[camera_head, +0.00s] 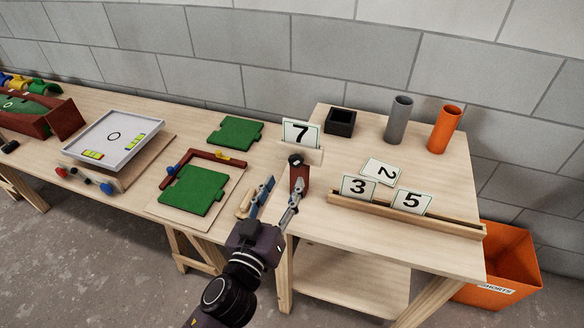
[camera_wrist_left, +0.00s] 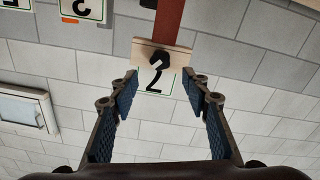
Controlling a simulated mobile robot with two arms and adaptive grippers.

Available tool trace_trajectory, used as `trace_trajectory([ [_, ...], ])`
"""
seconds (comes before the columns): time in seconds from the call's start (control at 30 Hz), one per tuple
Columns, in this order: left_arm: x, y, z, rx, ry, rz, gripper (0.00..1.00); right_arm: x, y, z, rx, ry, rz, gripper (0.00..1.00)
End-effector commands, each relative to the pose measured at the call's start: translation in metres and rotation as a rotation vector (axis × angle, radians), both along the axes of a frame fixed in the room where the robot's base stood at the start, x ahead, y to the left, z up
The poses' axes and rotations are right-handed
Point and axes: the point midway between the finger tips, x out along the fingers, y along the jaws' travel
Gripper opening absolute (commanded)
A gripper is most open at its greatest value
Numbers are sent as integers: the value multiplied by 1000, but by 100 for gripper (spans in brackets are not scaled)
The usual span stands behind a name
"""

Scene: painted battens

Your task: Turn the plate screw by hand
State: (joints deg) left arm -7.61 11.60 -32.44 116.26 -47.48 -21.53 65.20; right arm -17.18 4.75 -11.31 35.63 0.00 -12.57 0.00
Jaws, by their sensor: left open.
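A black knob (camera_head: 295,160), which looks like the plate screw, sits at the far end of a dark red batten (camera_head: 300,180) near the left edge of the right-hand table. In the left wrist view the knob (camera_wrist_left: 163,54) shows against a pale wooden plate (camera_wrist_left: 178,49), with the red batten (camera_wrist_left: 169,20) running up from it. My left gripper (camera_head: 285,182) is open, with its fingers on either side of the batten in the head view. In the left wrist view the gripper (camera_wrist_left: 163,86) is empty and the knob lies beyond the fingertips, apart from them. My right gripper is not in view.
A number 7 card (camera_head: 300,134) stands just behind the knob. Cards 3 (camera_head: 358,187) and 5 (camera_head: 411,201) stand in a wooden rail (camera_head: 450,224). A black box (camera_head: 341,122), a grey tube (camera_head: 399,119) and an orange tube (camera_head: 444,129) stand behind. Green boards (camera_head: 194,190) lie left.

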Motion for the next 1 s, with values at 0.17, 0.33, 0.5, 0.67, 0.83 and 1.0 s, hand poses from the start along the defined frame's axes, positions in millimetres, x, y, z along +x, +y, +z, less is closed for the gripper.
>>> trace_trajectory([
  [0.17,27,-9,3,4,-1,0,43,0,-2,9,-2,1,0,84],
  [0.33,50,-16,1,3,2,1,43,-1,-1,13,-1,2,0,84],
  [0.5,63,-20,0,3,2,1,43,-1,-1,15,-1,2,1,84],
  [0.67,66,-21,-1,2,3,1,43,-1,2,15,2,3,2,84],
  [0.83,66,-21,-1,2,3,1,42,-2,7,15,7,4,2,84],
  [1.0,65,-21,-1,2,3,1,23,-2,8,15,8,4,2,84],
])
